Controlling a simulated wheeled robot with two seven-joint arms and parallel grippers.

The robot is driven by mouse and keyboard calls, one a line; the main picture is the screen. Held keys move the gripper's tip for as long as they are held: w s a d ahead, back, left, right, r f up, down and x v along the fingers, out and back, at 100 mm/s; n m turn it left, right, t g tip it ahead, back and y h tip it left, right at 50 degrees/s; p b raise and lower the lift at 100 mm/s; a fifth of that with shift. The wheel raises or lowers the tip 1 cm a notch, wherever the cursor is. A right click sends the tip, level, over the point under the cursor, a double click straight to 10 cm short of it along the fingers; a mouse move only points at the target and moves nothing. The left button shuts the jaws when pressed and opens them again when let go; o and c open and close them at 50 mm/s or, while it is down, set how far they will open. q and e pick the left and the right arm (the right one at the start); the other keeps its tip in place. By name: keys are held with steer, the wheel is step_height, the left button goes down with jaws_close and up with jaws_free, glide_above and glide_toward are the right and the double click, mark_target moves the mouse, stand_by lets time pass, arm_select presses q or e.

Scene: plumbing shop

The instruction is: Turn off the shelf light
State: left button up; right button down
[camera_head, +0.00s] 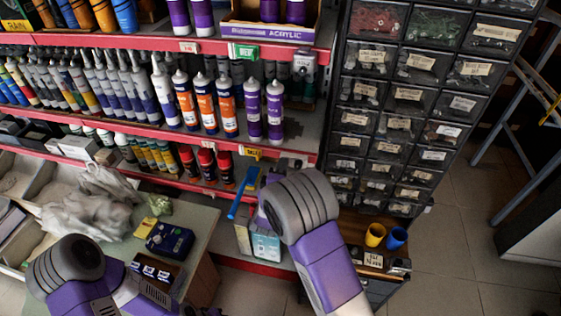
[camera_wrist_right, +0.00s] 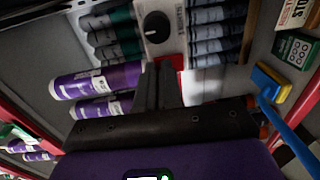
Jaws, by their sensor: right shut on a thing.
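A pale switch box (camera_wrist_right: 158,30) with a round black knob (camera_wrist_right: 157,26) shows at the top of the right wrist view. A small grey box that looks like it (camera_head: 303,66) hangs at the red shelf edge in the head view. My right gripper (camera_wrist_right: 160,68) has its dark fingers together, pointing towards the box, with the knob beyond their tips. What is between the fingers cannot be made out. In the head view my right wrist (camera_head: 296,207) hides most of that gripper. My left arm is at the lower left; its gripper is out of view.
Purple tubes (camera_wrist_right: 97,82) lie close to the fingers' left in the wrist view. A blue-handled tool (camera_wrist_right: 285,118) with a yellow part is to their right. Black parts drawers (camera_head: 400,95) stand right of the shelves. Floor (camera_head: 480,215) is open at the right.

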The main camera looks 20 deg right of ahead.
arm_select(q)
steer(key=shift+d+f, duration=0.1)
steer(key=shift+f, duration=0.1)
arm_select(e)
steer(key=shift+w+d+r, duration=0.1)
steer(key=shift+d, duration=0.1)
arm_select(q)
steer(key=shift+s+d+r+p, duration=0.1)
steer(key=shift+s+r+p, duration=0.3)
steer(key=shift+r+p, duration=0.25)
arm_select(e)
steer(key=f+v, duration=0.1)
steer(key=v, duration=1.3)
steer(key=shift+a+r, duration=0.2)
steer(key=shift+r, duration=0.2)
